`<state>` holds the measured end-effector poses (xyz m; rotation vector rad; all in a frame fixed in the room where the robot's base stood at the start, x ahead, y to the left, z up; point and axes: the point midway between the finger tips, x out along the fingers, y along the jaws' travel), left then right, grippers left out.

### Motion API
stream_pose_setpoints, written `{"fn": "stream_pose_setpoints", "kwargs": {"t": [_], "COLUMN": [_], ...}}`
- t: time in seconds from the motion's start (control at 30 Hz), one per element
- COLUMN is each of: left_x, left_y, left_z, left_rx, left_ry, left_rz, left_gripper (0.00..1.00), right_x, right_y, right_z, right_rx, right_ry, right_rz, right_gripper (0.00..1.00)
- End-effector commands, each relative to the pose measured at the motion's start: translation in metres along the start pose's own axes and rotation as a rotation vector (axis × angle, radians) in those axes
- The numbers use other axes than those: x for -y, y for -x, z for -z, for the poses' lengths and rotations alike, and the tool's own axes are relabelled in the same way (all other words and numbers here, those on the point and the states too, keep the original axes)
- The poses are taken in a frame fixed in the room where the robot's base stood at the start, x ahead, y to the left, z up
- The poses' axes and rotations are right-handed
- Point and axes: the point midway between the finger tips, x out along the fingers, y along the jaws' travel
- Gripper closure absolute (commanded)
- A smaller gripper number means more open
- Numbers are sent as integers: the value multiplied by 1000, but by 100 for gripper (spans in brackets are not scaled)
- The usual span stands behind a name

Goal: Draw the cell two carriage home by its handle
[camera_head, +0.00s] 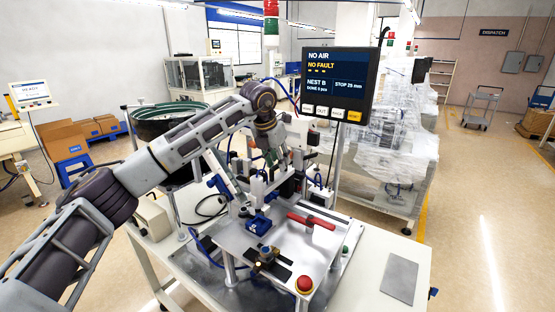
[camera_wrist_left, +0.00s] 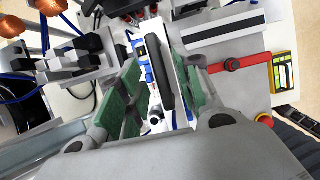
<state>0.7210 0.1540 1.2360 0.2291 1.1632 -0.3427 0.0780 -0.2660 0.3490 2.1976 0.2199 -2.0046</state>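My left gripper (camera_head: 272,158) reaches down over the fixture at the back of the cell plate. In the left wrist view, its two green-padded fingers (camera_wrist_left: 162,98) stand apart, one on each side of a black bar handle (camera_wrist_left: 160,72). I see gaps between the pads and the handle, so it is not gripped. The handle sits on a pale narrow block (camera_wrist_left: 153,45), which looks like the carriage; its far end is hidden. In the head view the gripper and fixture parts hide the handle. My right gripper is not in view.
A red bar handle (camera_head: 311,221) lies across the plate (camera_head: 225,238), near a blue block (camera_head: 258,225). A red stop button (camera_head: 304,285) is at the front. The display (camera_head: 339,83) reads NO AIR, NO FAULT, NEST B. A bowl feeder (camera_head: 165,118) stands left.

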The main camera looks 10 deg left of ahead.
Motion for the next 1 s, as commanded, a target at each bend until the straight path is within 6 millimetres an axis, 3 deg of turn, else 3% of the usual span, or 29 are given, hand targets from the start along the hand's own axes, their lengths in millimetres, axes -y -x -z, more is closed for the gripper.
{"fn": "stream_pose_setpoints", "kwargs": {"t": [0.33,0.6,1.0], "left_x": [0,0,1], "left_y": [-2,-2,-2], "left_z": [0,0,-1], "left_rx": [0,1,1], "left_ry": [0,0,0], "left_rz": [0,0,0], "left_gripper": [66,100,100], "right_x": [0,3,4], "right_y": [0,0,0], "right_z": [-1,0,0], "right_rx": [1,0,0], "right_ry": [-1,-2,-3], "right_rz": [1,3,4], "right_gripper": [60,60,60]}}
